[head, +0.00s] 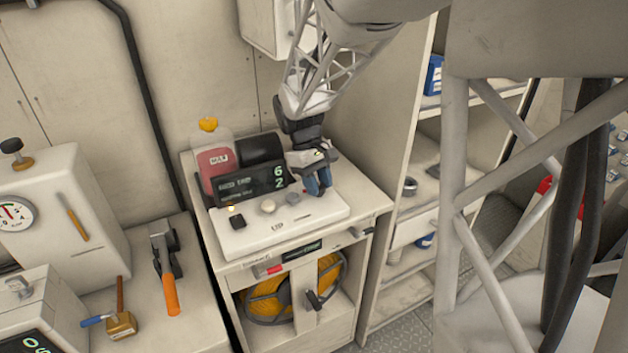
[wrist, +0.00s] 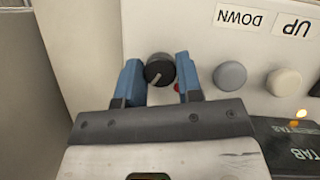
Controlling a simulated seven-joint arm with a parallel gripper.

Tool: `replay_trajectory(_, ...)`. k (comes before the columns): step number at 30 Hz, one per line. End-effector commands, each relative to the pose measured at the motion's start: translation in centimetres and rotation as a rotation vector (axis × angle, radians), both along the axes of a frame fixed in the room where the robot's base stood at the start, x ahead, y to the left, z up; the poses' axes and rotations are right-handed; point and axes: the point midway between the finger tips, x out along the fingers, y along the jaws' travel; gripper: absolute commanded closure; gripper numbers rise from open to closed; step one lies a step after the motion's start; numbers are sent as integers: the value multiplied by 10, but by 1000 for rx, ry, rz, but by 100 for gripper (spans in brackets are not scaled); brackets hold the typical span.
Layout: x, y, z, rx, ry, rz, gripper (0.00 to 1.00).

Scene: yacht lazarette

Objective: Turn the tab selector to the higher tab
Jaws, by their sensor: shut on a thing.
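The tab selector (wrist: 158,71) is a round black knob with a pale pointer line, on a white control panel (head: 240,240). In the wrist view it sits between the two blue fingertips of my gripper (wrist: 158,76), which is shut on it. A small red spot shows beside the knob. In the head view my gripper (head: 318,184) is at the panel's right end and hides the knob. A dark display (head: 250,183) behind the panel shows a green 6 above a green 2.
A grey button (wrist: 230,76) and a cream button (wrist: 284,82) lie beside the knob, near the DOWN and UP labels. A lit orange lamp (wrist: 301,113) is further along.

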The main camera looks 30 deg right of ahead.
Motion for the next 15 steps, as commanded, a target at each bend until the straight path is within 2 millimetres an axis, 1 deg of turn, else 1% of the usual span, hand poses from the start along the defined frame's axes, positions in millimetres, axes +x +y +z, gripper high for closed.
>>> replay_trajectory(6,0,-1,1,0,-1,-120,90)
replay_trajectory(15,1,-1,1,0,-2,-176,90)
